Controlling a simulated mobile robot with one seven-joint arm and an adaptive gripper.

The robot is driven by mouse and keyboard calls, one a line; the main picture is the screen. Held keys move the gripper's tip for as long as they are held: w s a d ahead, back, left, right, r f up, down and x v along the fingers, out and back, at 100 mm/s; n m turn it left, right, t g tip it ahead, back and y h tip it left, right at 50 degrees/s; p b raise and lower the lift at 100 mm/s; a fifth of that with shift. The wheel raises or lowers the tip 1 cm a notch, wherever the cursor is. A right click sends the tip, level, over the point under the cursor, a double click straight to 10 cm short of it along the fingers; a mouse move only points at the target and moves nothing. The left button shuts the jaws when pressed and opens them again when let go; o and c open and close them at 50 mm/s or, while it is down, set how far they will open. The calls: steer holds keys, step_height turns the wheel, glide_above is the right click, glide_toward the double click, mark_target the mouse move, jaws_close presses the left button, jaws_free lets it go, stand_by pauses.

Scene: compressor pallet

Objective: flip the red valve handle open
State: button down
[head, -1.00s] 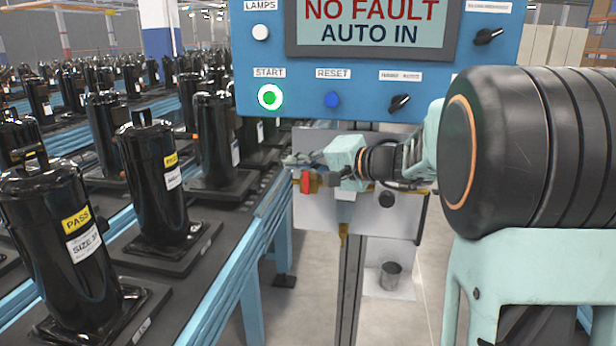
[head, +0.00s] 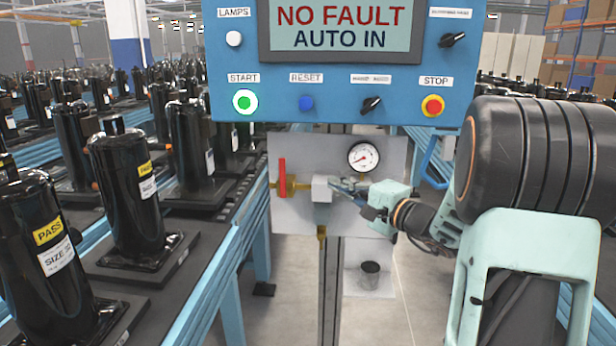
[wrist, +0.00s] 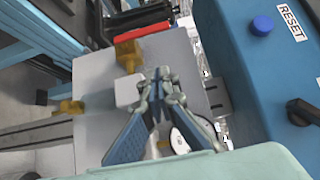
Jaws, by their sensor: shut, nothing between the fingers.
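The red valve handle (head: 282,177) stands upright across a horizontal brass pipe, left of a light grey block (head: 322,188) on the grey panel. In the wrist view the handle is a red bar (wrist: 146,32) beyond the brass fitting (wrist: 128,53). My gripper (head: 335,183) is right of the handle, apart from it, with its tips close to the block's right side. Whether they touch the block I cannot tell. In the wrist view the fingers of my gripper (wrist: 160,76) meet at the tips and hold nothing.
A blue control box (head: 330,100) with buttons and switches overhangs the panel. A pressure gauge (head: 363,157) sits above my gripper. A conveyor (head: 200,330) with black compressors (head: 130,190) runs along the left.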

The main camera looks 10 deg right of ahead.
steer(key=p, duration=0.2)
glide_toward(284, 177)
steer(key=w+d+r, duration=0.2)
steer(key=w, duration=0.3)
steer(key=a, duration=0.2)
steer(key=w+a+p, duration=0.1)
steer(key=shift+w+a, duration=0.2)
steer(key=shift+a, duration=0.2)
steer(key=shift+a+r, duration=0.1)
steer(key=shift+a+r+n+b, duration=0.1)
steer(key=shift+a+n+b, duration=0.05)
steer(key=shift+n+b, duration=0.15)
